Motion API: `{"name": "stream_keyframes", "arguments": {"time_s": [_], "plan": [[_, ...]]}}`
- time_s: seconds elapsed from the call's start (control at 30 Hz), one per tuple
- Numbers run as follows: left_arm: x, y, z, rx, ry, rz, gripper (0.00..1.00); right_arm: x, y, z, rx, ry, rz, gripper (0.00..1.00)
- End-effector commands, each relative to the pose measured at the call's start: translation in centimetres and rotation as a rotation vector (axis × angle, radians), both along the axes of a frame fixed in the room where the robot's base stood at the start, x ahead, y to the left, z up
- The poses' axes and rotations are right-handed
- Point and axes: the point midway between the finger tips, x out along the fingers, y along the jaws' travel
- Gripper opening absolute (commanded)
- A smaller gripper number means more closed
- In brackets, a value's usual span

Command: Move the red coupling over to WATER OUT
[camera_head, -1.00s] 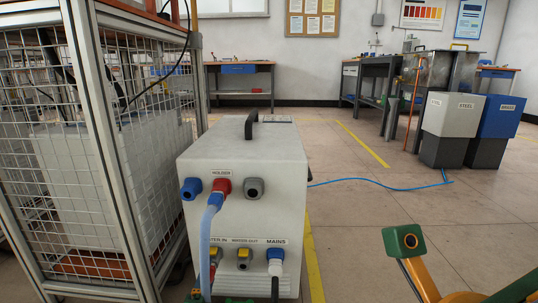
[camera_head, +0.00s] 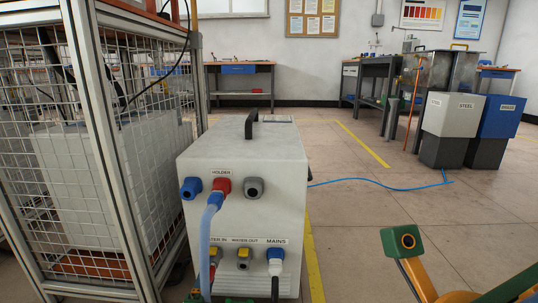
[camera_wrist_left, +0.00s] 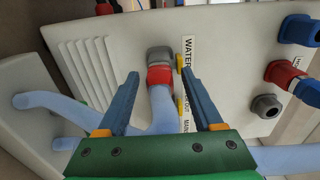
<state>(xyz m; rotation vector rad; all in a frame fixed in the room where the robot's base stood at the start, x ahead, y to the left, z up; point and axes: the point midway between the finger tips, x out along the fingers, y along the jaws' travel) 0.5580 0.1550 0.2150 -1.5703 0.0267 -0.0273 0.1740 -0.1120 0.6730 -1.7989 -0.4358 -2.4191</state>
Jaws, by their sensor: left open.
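The red coupling (camera_head: 213,272) sits at the lower left port of the white heater, under the partly hidden WATER IN label. In the left wrist view the red coupling (camera_wrist_left: 159,74) is seated on a grey port, with a pale blue hose leaving it. My left gripper (camera_wrist_left: 160,75) is open, its two blue fingers on either side of the coupling and hose; I cannot tell whether they touch. In the head view only bits of it show at the bottom edge. The WATER OUT port (camera_head: 243,264), with a yellow tab, is just right of the coupling.
A blue MAINS plug (camera_head: 275,256) is right of WATER OUT. Above are a blue fitting (camera_head: 190,188), a red HOLDER fitting (camera_head: 222,186) with a hose hanging down, and a grey port (camera_head: 254,188). A mesh cage (camera_head: 75,150) stands close left.

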Motion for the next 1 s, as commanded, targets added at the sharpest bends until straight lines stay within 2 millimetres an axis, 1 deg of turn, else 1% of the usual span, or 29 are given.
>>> {"name": "stream_keyframes", "arguments": {"time_s": [0.07,0.17,0.2,0.27,0.3,0.33,1.0], "plan": [[0.0,0.01,0.0,0.0,0.0,0.0,0.68,-0.01,-0.04,0.03,0.002,0.0,0.002,0.0],[0.0,0.01,0.0,0.0,0.0,0.0,0.43,-0.03,-0.08,0.05,0.005,0.0,0.004,0.0],[0.0,0.01,-0.01,0.0,0.0,0.0,0.32,-0.04,-0.1,0.06,0.006,0.0,0.004,0.0],[0.0,0.01,0.0,0.0,0.0,0.0,0.16,-0.05,-0.14,0.07,0.008,0.0,0.006,0.0],[0.0,0.01,0.0,0.0,0.0,0.0,0.05,-0.06,-0.16,0.08,0.01,0.001,0.006,0.0],[0.0,0.01,0.0,0.0,0.0,0.0,0.0,-0.07,-0.17,0.09,0.011,0.0,0.007,0.0],[0.0,0.01,-0.01,0.0,0.0,0.0,0.0,-0.08,-0.03,0.01,0.001,-0.002,0.001,0.0]]}}
